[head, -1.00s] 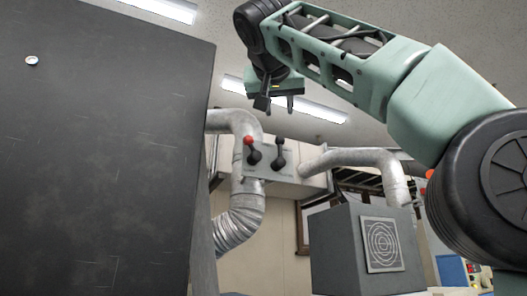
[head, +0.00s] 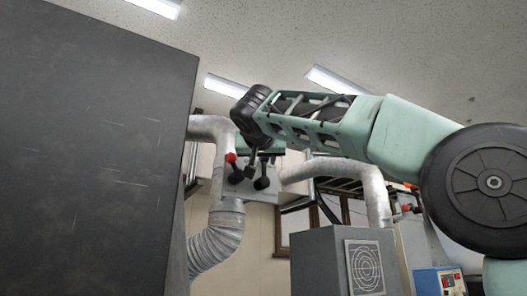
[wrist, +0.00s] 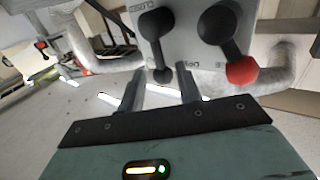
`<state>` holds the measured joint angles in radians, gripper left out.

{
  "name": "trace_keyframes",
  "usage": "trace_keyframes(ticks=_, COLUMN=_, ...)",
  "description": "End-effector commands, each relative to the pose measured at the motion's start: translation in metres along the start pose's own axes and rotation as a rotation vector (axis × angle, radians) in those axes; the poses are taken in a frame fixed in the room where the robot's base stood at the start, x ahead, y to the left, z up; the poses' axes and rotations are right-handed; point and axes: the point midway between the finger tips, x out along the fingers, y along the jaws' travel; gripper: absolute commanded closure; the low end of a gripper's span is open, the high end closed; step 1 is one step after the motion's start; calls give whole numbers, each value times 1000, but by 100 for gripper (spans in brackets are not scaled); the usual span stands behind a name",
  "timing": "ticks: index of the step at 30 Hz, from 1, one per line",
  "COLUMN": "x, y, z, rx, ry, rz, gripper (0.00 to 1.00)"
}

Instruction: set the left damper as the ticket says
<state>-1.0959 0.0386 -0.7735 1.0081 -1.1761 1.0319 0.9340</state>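A grey damper panel (head: 258,193) hangs between silver ducts in the head view. Its left lever has a red knob (head: 231,158), pointing up and slightly left; the right lever (head: 262,183) is black. In the wrist view, which is upside down, the red knob (wrist: 242,70) is at right and the black knob (wrist: 163,75) is nearer the middle. My gripper (wrist: 160,80) is open, fingers apart, with the black knob appearing between the fingertips; I cannot tell whether they touch it. In the head view my gripper (head: 256,165) partly covers the panel. No ticket is readable.
A large dark panel (head: 90,150) fills the left side of the head view. Silver ducts (head: 215,245) run beside the damper panel, and another (head: 375,185) lies to the right. A grey box (head: 318,262) with a ringed plate stands below.

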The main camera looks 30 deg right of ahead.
Motion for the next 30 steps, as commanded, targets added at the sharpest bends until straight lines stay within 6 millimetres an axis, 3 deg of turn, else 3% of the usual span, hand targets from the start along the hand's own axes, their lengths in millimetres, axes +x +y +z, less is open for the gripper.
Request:
trace_keyframes(ticks=7, x=26, y=0, z=-3, rx=-1, ry=0, rz=1, gripper=66)
trace_keyframes(ticks=18, x=31, y=0, z=0, rx=0, ry=0, rz=0, gripper=66)
trace_keyframes(ticks=19, x=31, y=0, z=0, rx=0, ry=0, rz=0, gripper=69)
trace_keyframes(ticks=22, x=31, y=0, z=0, rx=0, ry=0, rz=0, gripper=96)
trace_keyframes(ticks=23, x=31, y=0, z=0, rx=0, ry=1, rz=0, gripper=100)
trace_keyframes(ticks=30, x=29, y=0, z=0, rx=5, ry=0, rz=0, gripper=100)
